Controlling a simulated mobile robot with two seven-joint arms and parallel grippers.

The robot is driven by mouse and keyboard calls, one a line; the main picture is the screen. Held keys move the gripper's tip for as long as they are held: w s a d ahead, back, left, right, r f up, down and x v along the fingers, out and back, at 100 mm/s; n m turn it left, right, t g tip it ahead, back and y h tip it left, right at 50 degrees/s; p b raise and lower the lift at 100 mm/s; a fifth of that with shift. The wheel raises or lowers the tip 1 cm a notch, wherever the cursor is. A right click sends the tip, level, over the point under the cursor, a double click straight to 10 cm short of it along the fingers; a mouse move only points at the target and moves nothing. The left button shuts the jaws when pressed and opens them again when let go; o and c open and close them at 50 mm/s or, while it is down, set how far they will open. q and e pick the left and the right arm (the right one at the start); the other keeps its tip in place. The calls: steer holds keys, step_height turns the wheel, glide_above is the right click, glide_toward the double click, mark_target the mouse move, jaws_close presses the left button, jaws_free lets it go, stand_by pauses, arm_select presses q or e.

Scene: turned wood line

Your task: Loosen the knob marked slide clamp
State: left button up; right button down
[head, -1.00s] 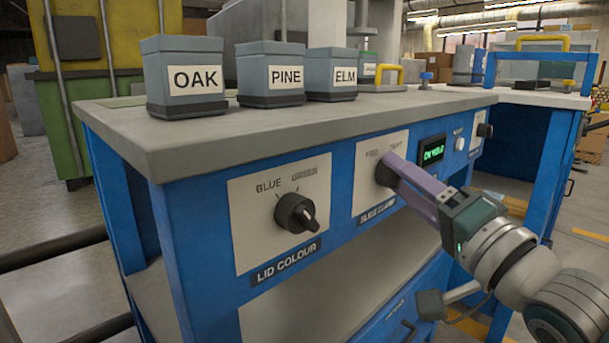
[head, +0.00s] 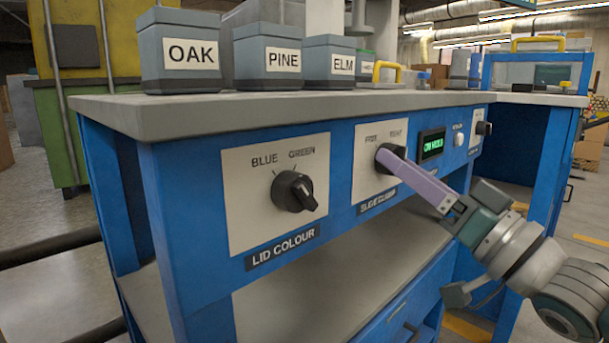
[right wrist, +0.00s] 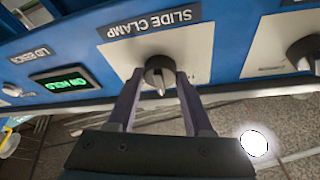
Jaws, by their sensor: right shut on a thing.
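The slide clamp knob (head: 384,160) is dark and round. It sits on a pale plate on the blue front panel, with two words above it, the left one reading FREE, and the label SLIDE CLAMP (head: 377,202) below. My right gripper (head: 394,163) has its purple fingers on this knob. In the right wrist view the knob (right wrist: 159,70) is between the two fingertips of the gripper (right wrist: 158,82), and its pale pointer mark faces the gripper's palm. In the head view the fingers hide the pointer. My left gripper is in neither view.
A second knob (head: 293,191), labelled LID COLOUR, is to the left on the same panel. A green-lit display (head: 432,145) reads ON HOLD at the right. Bins marked OAK (head: 180,75), PINE (head: 270,78) and ELM (head: 329,80) stand on the grey top.

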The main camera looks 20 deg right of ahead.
steer(key=n+g+y+b, duration=0.1)
steer(key=n+y, duration=0.1)
steer(key=n, duration=0.3)
steer(key=n+g+y+b, duration=0.1)
steer(key=n+y, duration=0.1)
steer(key=n, duration=0.2)
steer(key=n+g+y+b, duration=0.1)
steer(key=n+y, duration=0.1)
steer(key=n, duration=0.3)
steer(key=shift+w+d+n+g+y+b, duration=0.15)
steer(key=shift+d+n+g+y+b, duration=0.15)
steer(key=shift+d+y+b, duration=0.1)
steer(key=shift+n, duration=0.3)
steer(key=shift+c, duration=1.5)
jaws_free()
steer(key=p+v, duration=0.1)
steer(key=v, duration=0.8)
steer(key=shift+s+d+p, duration=0.2)
steer(key=shift+s+p, duration=0.15)
steer(key=shift+s, duration=0.05)
steer(key=shift+f, duration=0.1)
